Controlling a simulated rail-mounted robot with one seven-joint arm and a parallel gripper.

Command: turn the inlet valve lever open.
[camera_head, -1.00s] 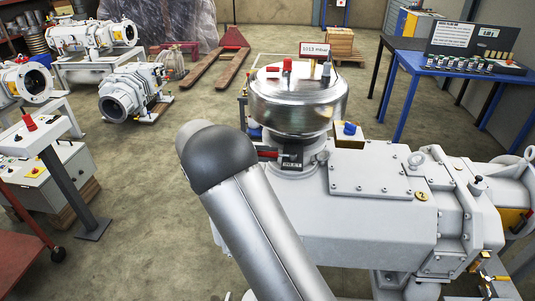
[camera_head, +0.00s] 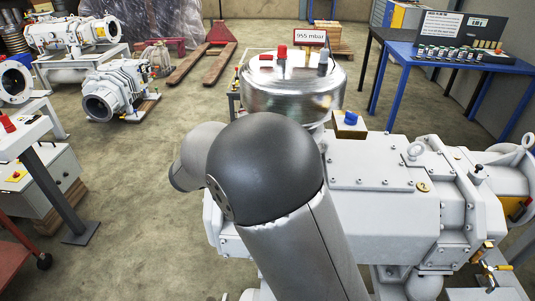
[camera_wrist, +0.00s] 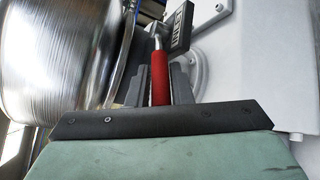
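The inlet valve lever has a red handle (camera_wrist: 160,78) on a thin metal stem, and shows in the wrist view. Its stem runs up to a black label block (camera_wrist: 178,27) on the pale pump body. My gripper (camera_wrist: 162,80) has one grey finger close on each side of the red handle and appears shut on it. In the head view my arm hides the lever and gripper. The shiny metal vessel (camera_head: 292,90) stands above the inlet on the grey pump (camera_head: 370,165). The sign (camera_head: 312,37) behind it reads 955 mbar.
In the wrist view the vessel (camera_wrist: 60,50) is close on the left of my gripper. A blue table (camera_head: 425,70) is at the back right. Other pumps stand at the left, with open floor between.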

